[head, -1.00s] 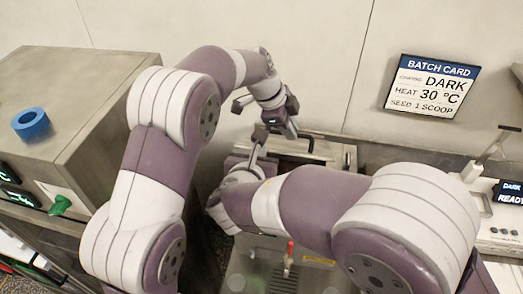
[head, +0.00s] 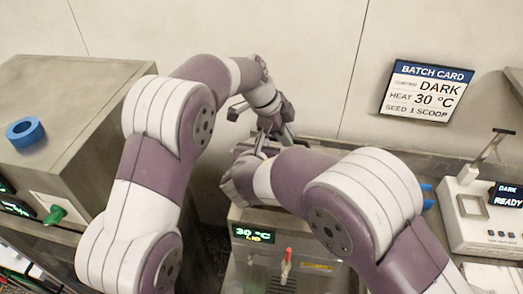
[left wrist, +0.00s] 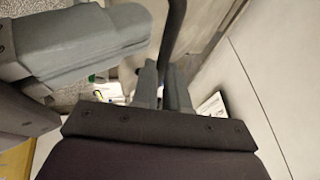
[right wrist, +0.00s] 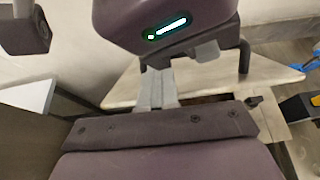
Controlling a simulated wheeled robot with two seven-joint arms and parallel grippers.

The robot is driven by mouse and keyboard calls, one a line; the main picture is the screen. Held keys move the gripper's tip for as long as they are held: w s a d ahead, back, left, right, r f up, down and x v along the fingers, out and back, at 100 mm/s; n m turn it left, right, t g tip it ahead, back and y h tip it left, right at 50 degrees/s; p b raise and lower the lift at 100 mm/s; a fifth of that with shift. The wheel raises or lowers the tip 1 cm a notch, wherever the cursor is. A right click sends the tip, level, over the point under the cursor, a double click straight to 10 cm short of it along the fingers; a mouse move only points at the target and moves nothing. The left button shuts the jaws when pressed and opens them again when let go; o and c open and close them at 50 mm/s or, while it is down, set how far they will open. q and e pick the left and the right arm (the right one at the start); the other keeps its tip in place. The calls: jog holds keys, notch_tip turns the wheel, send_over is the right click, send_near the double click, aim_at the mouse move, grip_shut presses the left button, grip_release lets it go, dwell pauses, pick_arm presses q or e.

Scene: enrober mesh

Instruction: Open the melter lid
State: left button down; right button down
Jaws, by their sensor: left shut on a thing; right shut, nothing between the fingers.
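The melter (head: 262,258) stands low in the middle of the head view, with a lit green display reading 30 °C and a red lever on its front. Its lid is mostly hidden there behind my arms. A pale slab that looks like the lid (right wrist: 205,82) shows in the right wrist view, with a dark handle post at its far side. My left gripper (head: 287,137) is shut on a dark bar, apparently the lid handle (left wrist: 173,40), which passes between its fingers in the left wrist view. My right gripper (right wrist: 156,88) is shut and empty, close beside the left gripper.
A grey machine with a blue ring (head: 26,132) and green knob stands at the left. A white device (head: 480,215) reading DARK READY sits at the right. The batch card (head: 425,90) hangs on the back wall. My two arms are close together above the melter.

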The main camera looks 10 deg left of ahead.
pick_arm(q)
jog(key=shift+w+a+f, duration=0.1)
jog(key=shift+f, duration=0.05)
pick_arm(e)
jog(key=shift+w+r, duration=0.5)
pick_arm(q)
jog(key=c, duration=1.2)
grip_release()
jog(key=shift+w, duration=0.1)
pick_arm(e)
jog(key=shift+w+f, duration=0.1)
pick_arm(q)
jog(key=shift+o, duration=0.3)
jog(key=shift+w+f, duration=0.2)
jog(key=shift+w, duration=0.2)
pick_arm(e)
jog(key=shift+w+f, duration=0.15)
jog(key=shift+w, duration=0.25)
pick_arm(q)
jog(key=shift+s+r, duration=0.1)
pick_arm(e)
jog(key=shift+s+d, duration=0.1)
